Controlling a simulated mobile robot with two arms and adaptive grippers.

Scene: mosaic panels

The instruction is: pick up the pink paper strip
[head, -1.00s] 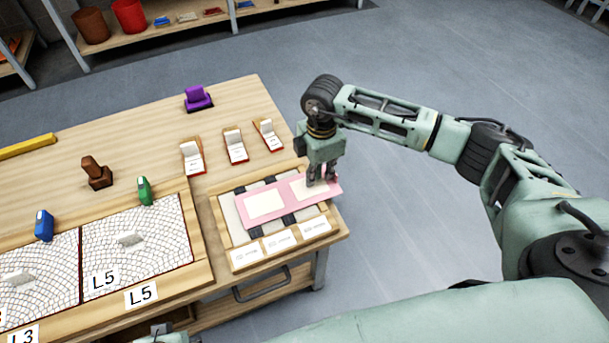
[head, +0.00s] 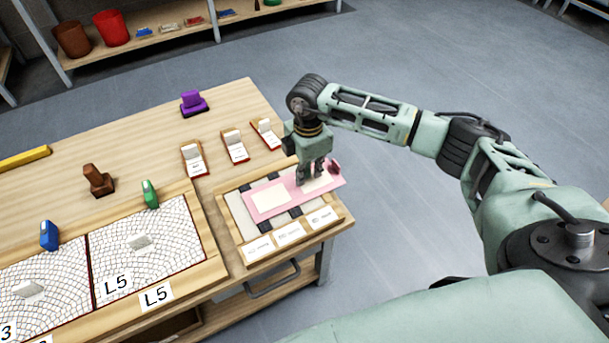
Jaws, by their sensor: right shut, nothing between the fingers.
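The pink paper strip (head: 291,190) lies across a wooden tray (head: 228,228) at the right end of the table. A dark pink knob-like piece (head: 334,167) stands at the strip's right end. My right gripper (head: 309,180) points down over the right half of the strip, left of that piece. Its fingers are shut with nothing between them and hide part of the strip. I cannot tell whether the fingertips touch the paper. My left gripper is out of view.
Three small card holders (head: 235,146) stand behind the tray. Mosaic panels (head: 140,245) lie to the left, with green (head: 150,194), blue (head: 49,236), brown (head: 98,180) and purple (head: 193,102) stamp-like objects on the table. The floor at right is clear.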

